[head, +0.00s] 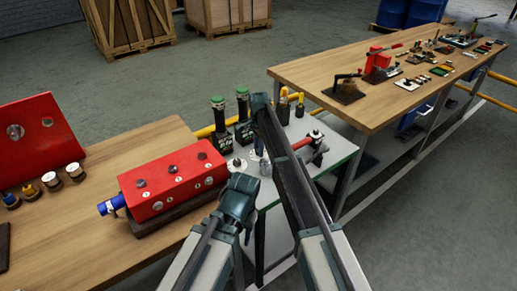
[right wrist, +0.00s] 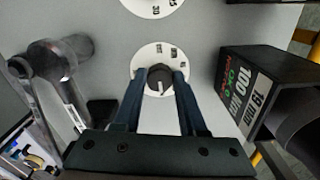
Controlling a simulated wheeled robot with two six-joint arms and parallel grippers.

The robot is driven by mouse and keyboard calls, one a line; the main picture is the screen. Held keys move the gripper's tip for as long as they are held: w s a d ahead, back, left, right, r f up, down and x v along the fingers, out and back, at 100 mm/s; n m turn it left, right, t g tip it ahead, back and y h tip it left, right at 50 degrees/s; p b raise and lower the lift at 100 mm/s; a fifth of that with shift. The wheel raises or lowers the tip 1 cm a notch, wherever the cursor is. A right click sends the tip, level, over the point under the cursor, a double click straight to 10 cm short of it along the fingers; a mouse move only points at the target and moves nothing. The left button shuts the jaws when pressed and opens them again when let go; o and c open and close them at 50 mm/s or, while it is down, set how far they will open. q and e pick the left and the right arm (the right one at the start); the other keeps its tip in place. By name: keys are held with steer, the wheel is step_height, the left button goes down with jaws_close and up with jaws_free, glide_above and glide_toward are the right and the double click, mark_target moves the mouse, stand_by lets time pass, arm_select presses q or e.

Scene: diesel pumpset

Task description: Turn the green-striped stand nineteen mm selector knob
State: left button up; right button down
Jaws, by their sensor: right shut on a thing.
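A dark round selector knob (right wrist: 159,80) with a pale pointer line sits on a white dial (right wrist: 148,118) in the right wrist view. My right gripper (right wrist: 160,82) is shut on it, one dark finger at each side. Beside it stands a black box (right wrist: 262,90) labelled 19 mm and 100 Nm, with green and red lettering. In the head view two black stands with green tops (head: 218,122) (head: 242,112) stand at the grey table's back left. My right gripper (head: 259,148) points down beside them; the knob is hidden there. My left gripper (head: 240,205) hangs at the table's front edge; its fingers are unclear.
Another white dial (right wrist: 155,6) lies at the wrist view's top. A red box (head: 172,180) stands on the wooden bench to the left. A red-handled tool (head: 312,142) lies on the grey table (head: 335,145). A long wooden bench (head: 310,75) is behind right.

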steer(key=shift+n, duration=0.4)
steer(key=n, duration=0.6)
steer(key=shift+d+n, duration=0.1)
steer(key=shift+n, duration=0.2)
steer(key=n, duration=0.6)
steer(key=shift+n, duration=0.3)
steer(key=shift+s, duration=0.1)
steer(key=shift+c, duration=2.3)
jaws_free()
steer(key=shift+r, duration=0.15)
